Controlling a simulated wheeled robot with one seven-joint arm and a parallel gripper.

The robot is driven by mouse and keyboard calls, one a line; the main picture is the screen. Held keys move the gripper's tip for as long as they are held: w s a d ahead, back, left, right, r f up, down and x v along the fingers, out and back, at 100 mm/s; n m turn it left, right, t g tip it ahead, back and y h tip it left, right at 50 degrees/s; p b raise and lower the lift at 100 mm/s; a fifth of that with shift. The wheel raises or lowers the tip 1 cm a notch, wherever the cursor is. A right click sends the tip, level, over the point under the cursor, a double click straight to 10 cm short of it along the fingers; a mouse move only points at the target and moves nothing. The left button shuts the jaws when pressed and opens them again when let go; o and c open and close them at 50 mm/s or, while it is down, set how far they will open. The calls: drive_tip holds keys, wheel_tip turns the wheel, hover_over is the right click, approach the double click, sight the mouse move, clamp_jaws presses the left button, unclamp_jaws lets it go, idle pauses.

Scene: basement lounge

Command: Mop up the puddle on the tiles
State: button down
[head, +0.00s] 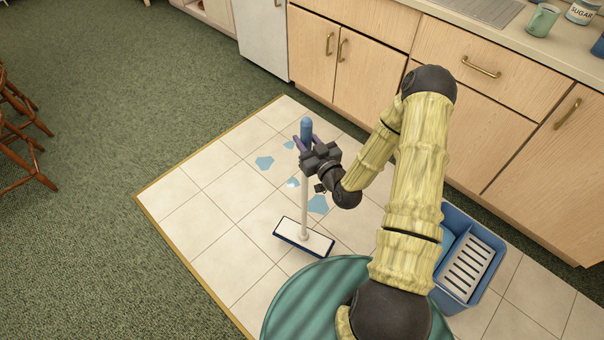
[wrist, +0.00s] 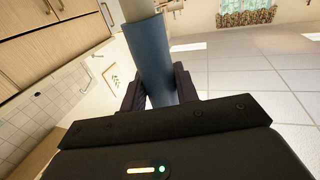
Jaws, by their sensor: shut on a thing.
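My gripper (head: 309,145) is shut on the blue grip of a mop (head: 304,205), which stands about upright. The wrist view also shows the blue grip (wrist: 164,70) between my fingers. The mop's flat white head with a dark blue edge (head: 303,238) is low over the tiles; I cannot tell whether it touches them. The puddle shows as several separate light-blue patches: one (head: 264,162) to the left of the pole, one (head: 318,204) to its right just behind the mop head, and smaller ones near the pole. My gripper and the pole may hide part of it.
A blue bucket with a slotted white wringer (head: 469,268) stands on the tiles at right, partly behind my arm. Wooden cabinets (head: 360,60) line the back. Green carpet (head: 130,110) surrounds the tiles (head: 190,205) at left. Wooden chair legs (head: 25,140) stand at far left.

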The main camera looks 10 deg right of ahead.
drive_tip(key=shift+d+r+h, duration=0.15)
drive_tip(key=shift+d+h, duration=0.15)
drive_tip(key=shift+d, duration=0.75)
drive_tip(key=shift+s+r+m+p, duration=0.1)
drive_tip(key=shift+m+p, duration=0.2)
drive_tip(key=shift+p, duration=0.1)
drive_tip(key=s+r+m+t+h+p, duration=0.1)
drive_tip(key=s+r+m+h+p, duration=0.2)
drive_tip(key=p, duration=1.4)
drive_tip(key=s+h, duration=0.2)
drive_tip(key=s, duration=0.1)
drive_tip(key=shift+s+r, duration=0.15)
drive_tip(key=shift+r, duration=0.15)
